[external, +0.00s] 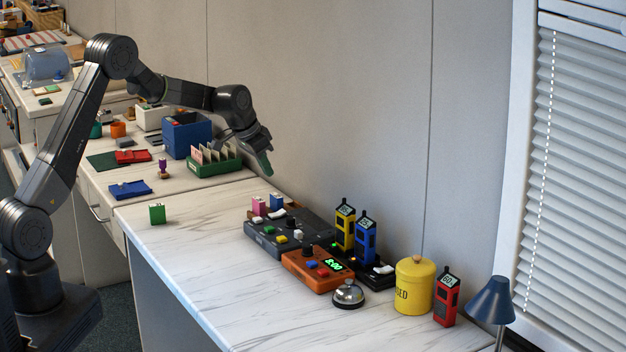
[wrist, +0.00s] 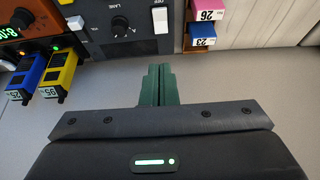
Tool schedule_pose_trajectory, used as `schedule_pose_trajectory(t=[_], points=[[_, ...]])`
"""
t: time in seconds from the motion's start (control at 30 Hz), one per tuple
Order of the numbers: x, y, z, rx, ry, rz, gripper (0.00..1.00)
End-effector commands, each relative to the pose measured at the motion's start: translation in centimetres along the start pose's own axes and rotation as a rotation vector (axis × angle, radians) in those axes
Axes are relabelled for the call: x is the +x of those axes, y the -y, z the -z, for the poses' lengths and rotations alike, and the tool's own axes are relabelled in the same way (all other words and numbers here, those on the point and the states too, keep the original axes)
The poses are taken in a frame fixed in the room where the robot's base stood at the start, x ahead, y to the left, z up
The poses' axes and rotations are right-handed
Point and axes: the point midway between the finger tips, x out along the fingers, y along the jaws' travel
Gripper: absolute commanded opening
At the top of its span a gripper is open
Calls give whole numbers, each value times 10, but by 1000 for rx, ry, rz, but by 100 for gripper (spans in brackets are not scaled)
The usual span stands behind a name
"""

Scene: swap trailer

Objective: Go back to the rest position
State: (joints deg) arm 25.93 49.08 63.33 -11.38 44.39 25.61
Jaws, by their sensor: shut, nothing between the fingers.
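My gripper (external: 265,170) is raised above the back of the marble-topped counter (external: 190,262), near the wall and to the right of the green card rack (external: 214,160) in the external view. Its green fingers are together and empty. In the wrist view my gripper (wrist: 158,70) points at the counter behind the dark control box (wrist: 118,25), with nothing between the fingers. My arm reaches across from the left, bent at the elbow.
The dark control box (external: 275,243), orange timer box (external: 312,274), yellow radio (external: 345,226), blue radio (external: 366,236), yellow canister (external: 414,287) and red radio (external: 446,298) stand to the right. A pink block (external: 259,206) and green block (external: 157,213) stand nearby.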

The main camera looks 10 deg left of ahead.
Motion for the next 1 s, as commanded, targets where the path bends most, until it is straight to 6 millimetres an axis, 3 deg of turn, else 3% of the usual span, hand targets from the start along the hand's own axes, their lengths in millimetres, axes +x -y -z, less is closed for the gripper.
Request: schedule_pose_trajectory(t=[0.2,1.0], points=[[-41,0,4,0,8,-1,0],[-133,2,23,3,105,-3,0]])
